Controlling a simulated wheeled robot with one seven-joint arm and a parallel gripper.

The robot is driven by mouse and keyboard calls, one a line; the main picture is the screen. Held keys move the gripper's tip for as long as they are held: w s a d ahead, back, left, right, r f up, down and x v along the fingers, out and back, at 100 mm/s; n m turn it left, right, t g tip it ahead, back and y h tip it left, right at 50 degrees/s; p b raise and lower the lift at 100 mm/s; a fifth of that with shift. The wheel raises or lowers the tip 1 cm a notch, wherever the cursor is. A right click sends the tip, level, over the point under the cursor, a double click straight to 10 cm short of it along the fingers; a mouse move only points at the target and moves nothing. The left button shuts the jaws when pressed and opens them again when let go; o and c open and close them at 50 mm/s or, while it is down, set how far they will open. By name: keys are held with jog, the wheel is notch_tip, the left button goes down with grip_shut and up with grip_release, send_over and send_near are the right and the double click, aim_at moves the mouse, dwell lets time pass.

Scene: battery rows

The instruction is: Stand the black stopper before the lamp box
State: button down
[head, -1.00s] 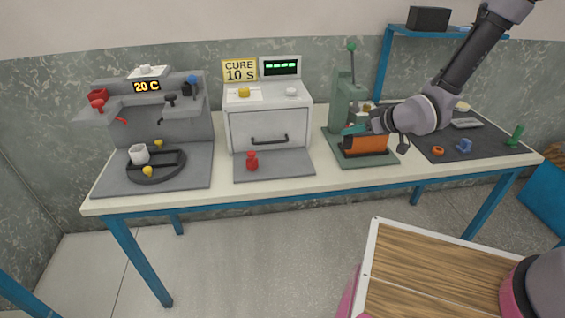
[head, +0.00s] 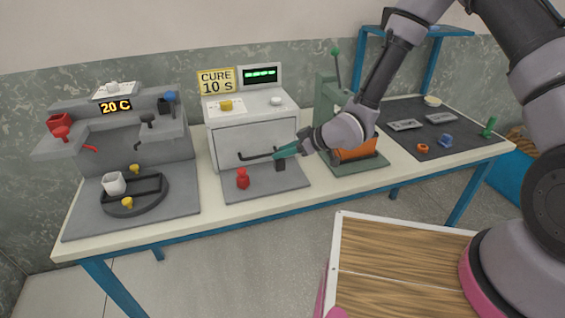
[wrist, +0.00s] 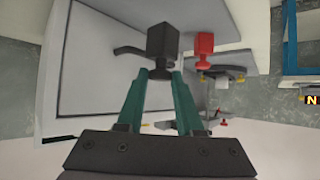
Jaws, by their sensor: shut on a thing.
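My gripper (head: 284,152) is shut on the black stopper (head: 280,164), which is held by its narrow end. In the wrist view the stopper's square black block (wrist: 162,40) shows beyond the teal fingertips (wrist: 160,76). In the head view it hangs over the right part of the grey mat in front of the lamp box (head: 232,136); I cannot tell whether it touches the mat. The lamp box is white, with a closed door, a black handle and a yellow "CURE 10 S" sign. A red stopper (head: 242,178) stands on the mat to the left.
The grey mat (head: 262,192) has bare room around the stoppers. To the left is a grey station with a round black tray (head: 134,206) and white cup. To the right are a green press with an orange block (head: 356,148) and a dark mat (head: 440,145) with small parts.

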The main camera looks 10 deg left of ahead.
aim_at(284, 160)
jog(key=shift+f, duration=1.85)
jog(key=shift+f, duration=0.1)
jog(key=c, duration=0.6)
grip_release()
jog(key=shift+o, duration=0.2)
jog(key=shift+d, duration=0.1)
jog(key=v, duration=1.2)
